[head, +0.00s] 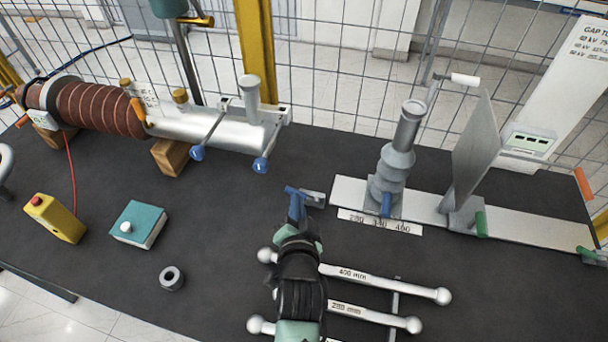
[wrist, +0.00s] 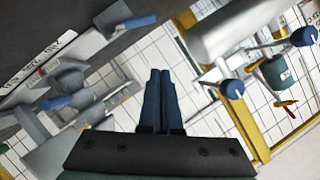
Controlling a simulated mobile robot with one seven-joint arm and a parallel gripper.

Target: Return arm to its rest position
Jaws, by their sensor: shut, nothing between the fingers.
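My arm reaches up from the bottom centre of the head view. My gripper (head: 296,192) is above the dark table, left of the grey ribbed post (head: 396,160) and its scale strip. In the wrist view my gripper (wrist: 161,75) has its two dark blue fingers together, with nothing between them. The fingertips point towards the mesh fence and pale tiled floor behind the table. A small grey clamp with a blue handle (wrist: 140,21) shows close to the left of the fingers.
A ribbed brown bushing (head: 100,106) with a silver tube lies at the back left. A yellow button box (head: 56,217), teal box (head: 138,224) and metal ring (head: 171,278) stand left. An upright plate (head: 474,150) is right.

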